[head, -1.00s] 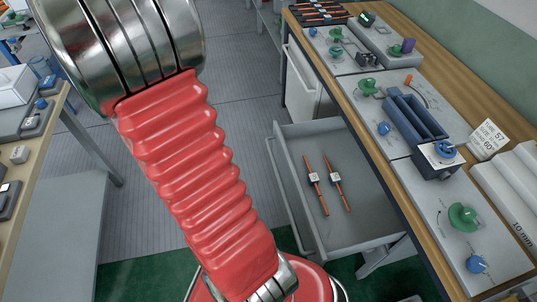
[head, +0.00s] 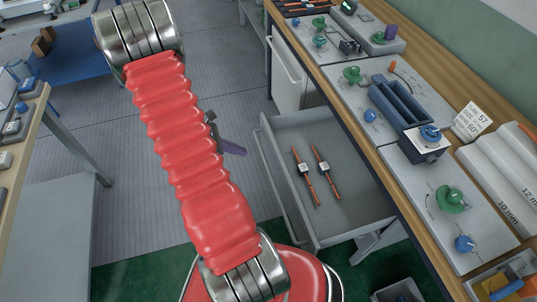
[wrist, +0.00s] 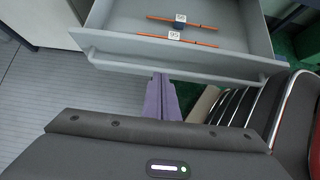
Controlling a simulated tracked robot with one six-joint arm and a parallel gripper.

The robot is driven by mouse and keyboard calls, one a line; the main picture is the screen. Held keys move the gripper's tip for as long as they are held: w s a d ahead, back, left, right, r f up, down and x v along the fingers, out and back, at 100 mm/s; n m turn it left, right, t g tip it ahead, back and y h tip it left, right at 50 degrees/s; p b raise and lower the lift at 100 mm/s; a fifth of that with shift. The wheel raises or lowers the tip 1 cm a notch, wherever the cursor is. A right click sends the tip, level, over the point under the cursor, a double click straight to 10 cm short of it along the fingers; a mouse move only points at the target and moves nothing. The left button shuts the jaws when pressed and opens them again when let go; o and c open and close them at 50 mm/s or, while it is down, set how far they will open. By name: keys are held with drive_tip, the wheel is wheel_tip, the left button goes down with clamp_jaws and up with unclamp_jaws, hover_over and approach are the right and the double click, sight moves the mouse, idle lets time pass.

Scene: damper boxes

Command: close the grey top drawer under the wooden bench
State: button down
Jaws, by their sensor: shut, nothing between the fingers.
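The grey top drawer (head: 345,210) stands pulled out from under the wooden bench (head: 372,150) in the head view. Two orange rods with white tags (head: 303,170) (head: 322,165) lie inside it. In the wrist view the drawer's front with its long bar handle (wrist: 175,55) crosses the upper part of the picture. My gripper (head: 234,149) shows partly past my red arm in the head view, left of the drawer front. In the wrist view its purple fingers (wrist: 161,92) are shut and empty, pointing at the drawer front just below the handle. I cannot tell whether they touch it.
The bench top carries grey panels with green and blue knobs (head: 452,198) and a blue holder (head: 405,105). A white cabinet (head: 287,70) stands under the bench farther back. Another table (head: 35,120) is at the left. The grey floor between is clear.

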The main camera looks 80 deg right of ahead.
approach(277, 157)
wheel_tip(277, 157, down, 4)
drive_tip(key=shift+s+d+f, duration=0.1)
drive_tip(key=shift+s+d, duration=0.2)
drive_tip(key=shift+s, duration=0.25)
drive_tip(key=shift+s+d+f, duration=0.1)
drive_tip(key=shift+s+d, duration=0.25)
drive_tip(key=shift+s, duration=0.2)
drive_tip(key=shift+s+d, duration=0.3)
drive_tip(key=shift+s, duration=0.2)
drive_tip(key=shift+d+r, duration=0.1)
